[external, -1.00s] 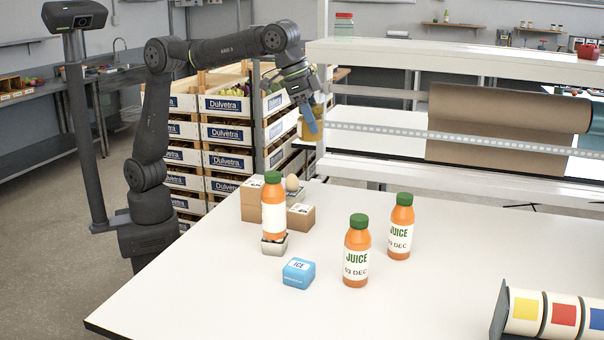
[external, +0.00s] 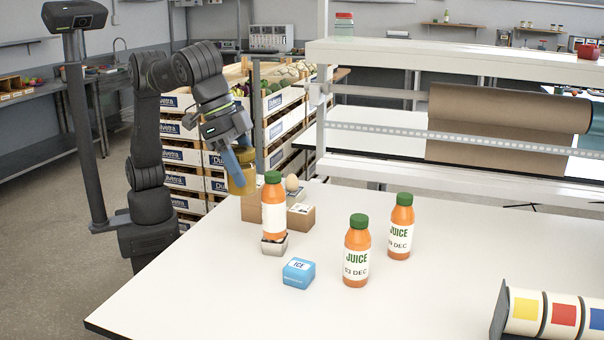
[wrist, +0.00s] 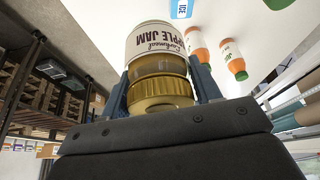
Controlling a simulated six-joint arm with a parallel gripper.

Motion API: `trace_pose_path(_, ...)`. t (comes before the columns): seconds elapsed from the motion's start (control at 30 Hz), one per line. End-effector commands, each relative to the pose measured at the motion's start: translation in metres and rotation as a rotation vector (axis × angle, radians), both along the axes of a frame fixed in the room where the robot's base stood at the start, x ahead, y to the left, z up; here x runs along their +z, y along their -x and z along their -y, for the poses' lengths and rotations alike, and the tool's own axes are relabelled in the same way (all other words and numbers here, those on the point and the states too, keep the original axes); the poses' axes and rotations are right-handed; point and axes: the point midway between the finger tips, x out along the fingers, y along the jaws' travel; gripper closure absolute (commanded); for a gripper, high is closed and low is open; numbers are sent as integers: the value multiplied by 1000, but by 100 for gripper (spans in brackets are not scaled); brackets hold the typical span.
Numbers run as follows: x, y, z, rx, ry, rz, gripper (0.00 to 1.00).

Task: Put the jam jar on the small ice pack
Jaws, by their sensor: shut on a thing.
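My gripper (external: 238,170) is shut on the jam jar (external: 241,181), holding it in the air behind and left of the juice bottles. In the wrist view the jam jar (wrist: 160,70) sits between the two fingers, its gold lid toward the gripper and its apple jam label upside down in the picture. The small blue ice pack (external: 298,272) lies flat on the white table with nothing on top of it. It also shows in part at the top of the wrist view (wrist: 181,8).
A juice bottle (external: 274,208) stands on a silver block (external: 274,245) just behind the ice pack. Two more juice bottles (external: 357,250) (external: 400,227) stand to the right.

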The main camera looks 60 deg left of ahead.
Motion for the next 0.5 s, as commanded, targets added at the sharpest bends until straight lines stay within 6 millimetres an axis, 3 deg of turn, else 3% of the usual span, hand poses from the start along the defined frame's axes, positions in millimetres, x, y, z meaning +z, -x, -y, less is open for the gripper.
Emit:
trace_pose_path(0.3,-65,0,0,-1,-3,0,77)
trace_pose_path(0.5,-87,-9,1,0,0,0,77)
